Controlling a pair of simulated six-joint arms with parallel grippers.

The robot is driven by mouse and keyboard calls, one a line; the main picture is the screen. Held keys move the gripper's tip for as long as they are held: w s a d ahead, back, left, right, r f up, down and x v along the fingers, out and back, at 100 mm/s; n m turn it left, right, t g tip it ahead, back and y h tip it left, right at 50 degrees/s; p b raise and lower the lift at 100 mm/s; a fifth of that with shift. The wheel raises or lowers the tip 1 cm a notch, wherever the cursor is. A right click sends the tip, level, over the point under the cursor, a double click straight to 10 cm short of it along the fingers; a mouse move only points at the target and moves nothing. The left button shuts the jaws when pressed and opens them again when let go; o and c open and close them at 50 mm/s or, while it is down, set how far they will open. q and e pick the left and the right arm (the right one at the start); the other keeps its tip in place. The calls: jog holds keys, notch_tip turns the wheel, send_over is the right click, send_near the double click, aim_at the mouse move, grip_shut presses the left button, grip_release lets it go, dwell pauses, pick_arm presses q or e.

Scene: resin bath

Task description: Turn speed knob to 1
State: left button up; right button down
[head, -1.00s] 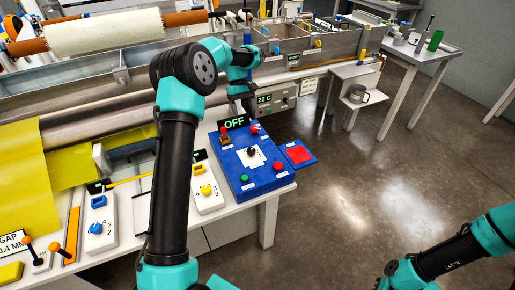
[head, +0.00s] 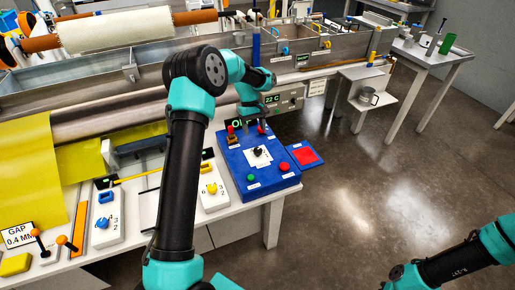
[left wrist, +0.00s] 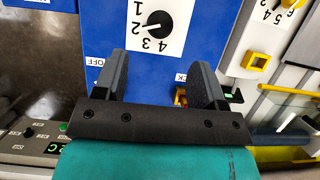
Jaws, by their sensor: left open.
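The blue control box (head: 262,178) stands at the right end of the bench. On its white dial plate is a black knob (head: 258,152), which also shows in the left wrist view (left wrist: 156,24) beside the numbers 1 to 4. I cannot read a speed label. My left gripper (head: 251,128) is over the back edge of the box and partly hides the green sign there. In the left wrist view the gripper (left wrist: 160,62) has its fingers wide apart, with nothing between them, short of the knob. My right gripper is out of frame.
The box also carries a green button (head: 251,178) and a red button (head: 283,167). White plates with a yellow knob (head: 211,188) and a blue knob (head: 101,223) lie to the left. The metal trough (head: 300,62) runs behind.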

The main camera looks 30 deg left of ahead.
aim_at(258, 149)
pick_arm(q)
jog(key=x, duration=0.9)
jog(key=shift+s+f, duration=0.1)
jog(key=c, duration=0.9)
jog(key=shift+m, duration=0.5)
jog(key=m+g+y, duration=0.1)
jog(key=m, duration=0.3)
jog(key=shift+y, duration=0.3)
jog(key=shift+d+m+g+y, duration=0.1)
jog(key=shift+m+g+y, duration=0.45)
jog(key=shift+m, duration=1.45)
